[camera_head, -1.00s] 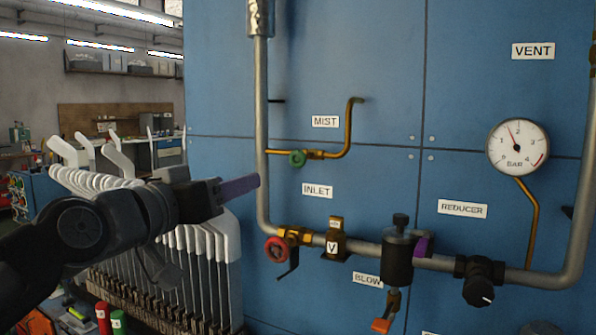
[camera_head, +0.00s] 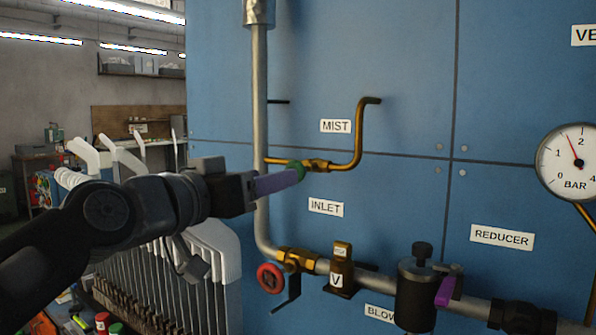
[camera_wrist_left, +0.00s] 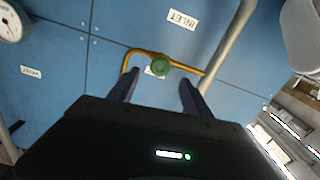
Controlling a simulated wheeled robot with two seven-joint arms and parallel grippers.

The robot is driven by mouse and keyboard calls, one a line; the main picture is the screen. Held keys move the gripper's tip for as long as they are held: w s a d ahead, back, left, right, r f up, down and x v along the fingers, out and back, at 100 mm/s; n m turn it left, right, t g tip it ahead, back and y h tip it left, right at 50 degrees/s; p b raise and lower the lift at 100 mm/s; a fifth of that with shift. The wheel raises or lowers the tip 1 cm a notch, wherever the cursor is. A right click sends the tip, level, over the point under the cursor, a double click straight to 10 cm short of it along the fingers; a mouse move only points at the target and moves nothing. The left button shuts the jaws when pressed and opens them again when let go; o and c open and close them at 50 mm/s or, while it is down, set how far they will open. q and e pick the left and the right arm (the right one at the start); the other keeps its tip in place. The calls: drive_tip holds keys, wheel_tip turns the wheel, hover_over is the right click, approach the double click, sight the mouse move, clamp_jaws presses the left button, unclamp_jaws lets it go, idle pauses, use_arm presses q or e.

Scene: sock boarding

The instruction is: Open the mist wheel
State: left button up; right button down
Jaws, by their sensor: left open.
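The green mist wheel (camera_head: 298,168) sits on a thin brass branch pipe (camera_head: 345,158) below the MIST label (camera_head: 335,126). My left gripper (camera_head: 297,174) reaches in from the left, and its purple finger partly covers the wheel in the head view. In the left wrist view the wheel (camera_wrist_left: 161,66) shows whole, ahead of and between the two open fingertips (camera_wrist_left: 160,86). The fingers are apart with nothing between them; contact with the wheel does not show. My right gripper is not in view.
A grey vertical pipe (camera_head: 260,130) runs beside the wheel. Below are a red wheel (camera_head: 270,278) near the INLET label (camera_head: 326,207), and a dark reducer body (camera_head: 416,295). A pressure gauge (camera_head: 572,162) hangs at right. White sock boards (camera_head: 200,250) stand at lower left.

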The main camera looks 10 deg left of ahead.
use_arm(q)
drive_tip(key=shift+p+x, duration=0.6)
drive_tip(key=shift+x, duration=3.35)
drive_tip(key=shift+c, duration=0.3)
clamp_jaws()
